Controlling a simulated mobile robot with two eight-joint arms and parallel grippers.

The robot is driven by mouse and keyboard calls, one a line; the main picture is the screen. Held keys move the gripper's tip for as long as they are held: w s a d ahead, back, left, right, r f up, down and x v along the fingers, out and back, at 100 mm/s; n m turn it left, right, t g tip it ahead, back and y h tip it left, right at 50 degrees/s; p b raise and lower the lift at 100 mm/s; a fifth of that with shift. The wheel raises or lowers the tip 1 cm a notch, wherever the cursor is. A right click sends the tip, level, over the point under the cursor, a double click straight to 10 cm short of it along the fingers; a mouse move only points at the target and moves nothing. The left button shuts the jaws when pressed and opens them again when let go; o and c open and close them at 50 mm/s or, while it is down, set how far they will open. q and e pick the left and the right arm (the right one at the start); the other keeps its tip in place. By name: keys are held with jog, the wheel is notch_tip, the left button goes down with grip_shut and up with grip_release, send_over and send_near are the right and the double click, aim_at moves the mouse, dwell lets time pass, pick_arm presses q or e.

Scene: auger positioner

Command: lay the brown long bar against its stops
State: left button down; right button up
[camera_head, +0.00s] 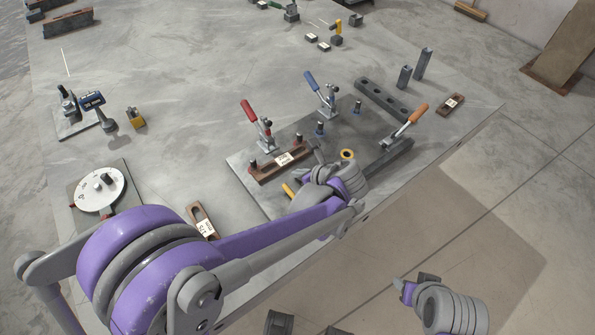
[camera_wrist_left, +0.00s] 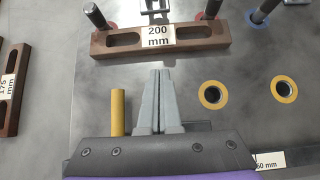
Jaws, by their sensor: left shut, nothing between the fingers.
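The brown long bar (camera_head: 270,172), labelled 200 mm, lies flat on the grey fixture plate (camera_head: 249,191). In the left wrist view the bar (camera_wrist_left: 103,42) spans the top, with two slots and its label. Two dark stop pins with red rings, the left one (camera_wrist_left: 95,15) and the right one (camera_wrist_left: 211,8), stand along its far side. The bar lies close along both; I cannot tell whether it touches them. My left gripper (camera_wrist_left: 158,75) is shut and empty, its tips just on the near side of the bar. My right gripper (camera_head: 428,279) is off the table's front edge, its fingers unclear.
Red-handled (camera_head: 249,111), blue-handled (camera_head: 312,82) and orange-handled (camera_head: 417,113) clamps stand around the plate. A yellow pin (camera_wrist_left: 118,112) stands beside my left fingers. Yellow-ringed holes (camera_wrist_left: 212,95) lie right. A shorter brown bar (camera_head: 196,212) lies left of the plate.

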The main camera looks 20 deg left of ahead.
pick_arm(q)
jog(key=v, duration=0.5)
jog(key=shift+s+d+f, duration=0.2)
jog(key=shift+d+f, duration=0.05)
jog(key=shift+f, duration=0.1)
jog(key=v, duration=0.5)
jog(key=shift+w+r+p, duration=0.1)
jog(key=shift+w+p, duration=0.05)
jog(key=shift+p, duration=0.25)
jog(key=shift+s+d+r, duration=0.2)
jog(key=shift+s+r, duration=0.05)
jog(key=shift+r, duration=0.05)
pick_arm(e)
jog(key=shift+s+d+r, duration=0.25)
jog(key=shift+r, duration=0.15)
